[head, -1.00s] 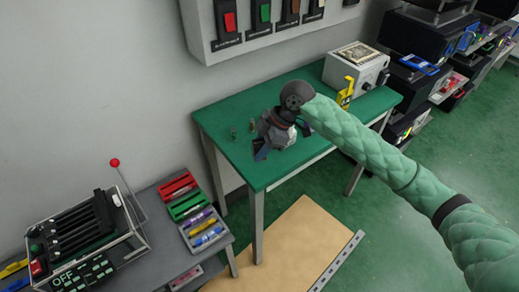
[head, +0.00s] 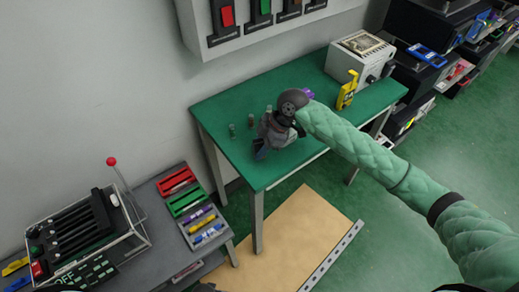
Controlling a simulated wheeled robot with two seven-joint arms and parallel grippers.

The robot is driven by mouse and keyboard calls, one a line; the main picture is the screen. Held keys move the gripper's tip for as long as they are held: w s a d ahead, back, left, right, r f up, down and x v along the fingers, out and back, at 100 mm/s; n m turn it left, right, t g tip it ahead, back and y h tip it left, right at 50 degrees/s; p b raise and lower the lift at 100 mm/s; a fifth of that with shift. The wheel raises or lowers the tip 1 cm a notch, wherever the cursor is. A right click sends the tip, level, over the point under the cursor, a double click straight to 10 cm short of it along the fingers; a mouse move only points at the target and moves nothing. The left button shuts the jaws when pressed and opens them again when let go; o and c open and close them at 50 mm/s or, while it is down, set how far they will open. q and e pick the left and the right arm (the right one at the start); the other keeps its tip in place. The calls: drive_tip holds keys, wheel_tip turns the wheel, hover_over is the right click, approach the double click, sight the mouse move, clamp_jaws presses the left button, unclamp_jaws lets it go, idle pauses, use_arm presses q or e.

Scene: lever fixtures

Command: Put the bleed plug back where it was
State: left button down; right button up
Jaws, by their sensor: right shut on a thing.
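My right gripper (head: 272,143) is low over the left part of the green table (head: 222,108), pointing down. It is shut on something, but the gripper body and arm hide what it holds. I cannot make out the bleed plug for sure. Small grey-green upright pieces stand on the table just left of the gripper, one nearer (head: 232,130) and one farther (head: 251,120). A purple thing (head: 308,93) shows partly behind my right wrist. My left gripper is not in view.
A grey box device (head: 358,60) and a yellow piece (head: 347,90) stand at the table's right end. A lever unit (head: 75,235) and coloured trays (head: 186,200) are on the lower-left bench. A wall panel (head: 205,35) hangs above the table.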

drive_tip(key=shift+s+f, duration=0.15)
drive_tip(key=shift+f, duration=0.65)
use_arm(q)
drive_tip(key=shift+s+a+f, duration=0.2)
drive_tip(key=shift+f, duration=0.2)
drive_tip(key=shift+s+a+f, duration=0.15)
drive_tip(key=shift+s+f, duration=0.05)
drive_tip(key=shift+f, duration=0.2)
use_arm(e)
drive_tip(key=shift+f, duration=0.35)
drive_tip(key=o, duration=1)
drive_tip(key=shift+f, duration=0.1)
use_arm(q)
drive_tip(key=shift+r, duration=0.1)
